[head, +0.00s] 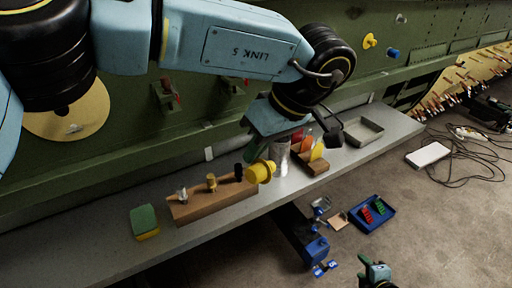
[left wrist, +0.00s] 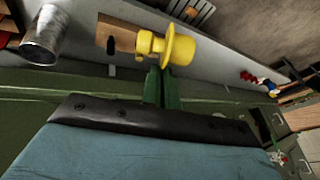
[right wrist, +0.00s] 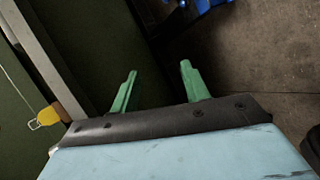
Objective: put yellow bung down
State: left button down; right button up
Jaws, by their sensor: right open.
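The yellow bung (head: 262,172) is in my left gripper (head: 252,152), lying on its side above the bench, by the right end of a wooden block (head: 215,202). In the left wrist view the bung (left wrist: 178,50) sits at the tips of the green fingers (left wrist: 162,78), which are close together on it. Whether it touches the block or bench is unclear. My right gripper (head: 376,272) is low at the bottom of the head view, away from the bench. In the right wrist view its fingers (right wrist: 158,80) are apart and empty.
The block holds several upright small tools. A metal can (head: 281,158), a wooden rack (head: 312,162) and a grey tray (head: 363,131) stand right of the bung. A green-yellow sponge (head: 145,222) lies left on the grey bench (head: 90,245). A blue tray (head: 372,214) is at lower right.

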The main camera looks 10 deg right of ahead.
pick_arm(q)
jog(key=a+f+m+b, duration=0.1)
jog(key=a+f+m, duration=0.1)
jog(key=a+f, duration=0.3)
jog(key=a+f+m+t+h+b, duration=0.1)
jog(key=a+f, duration=0.5)
jog(key=a, duration=0.6)
jog(key=a+f+m+t+b, duration=0.1)
jog(key=a+f+m+b, duration=0.2)
jog(key=a+f, duration=0.2)
jog(key=shift+s+a+f+m+h, duration=0.15)
jog(key=shift+s+a+m+h, duration=0.2)
jog(key=shift+a, duration=1.55)
pick_arm(e)
jog(key=s+a+f+m+g, duration=0.3)
jog(key=s+f+m, duration=0.2)
jog(key=s+f, duration=0.4)
jog(key=s+a+f+m+g, duration=0.3)
jog(key=s+a+f+m, duration=0.1)
jog(key=s+f, duration=0.6)
jog(key=s+a+f+m+g+y, duration=0.1)
jog(key=s+a+f+m+g, duration=0.2)
jog(key=s+f, duration=0.6)
jog(key=shift+s+a+f+m+g, duration=0.35)
jog(key=shift+s+a+m, duration=0.35)
jog(key=shift+s+m, duration=1.2)
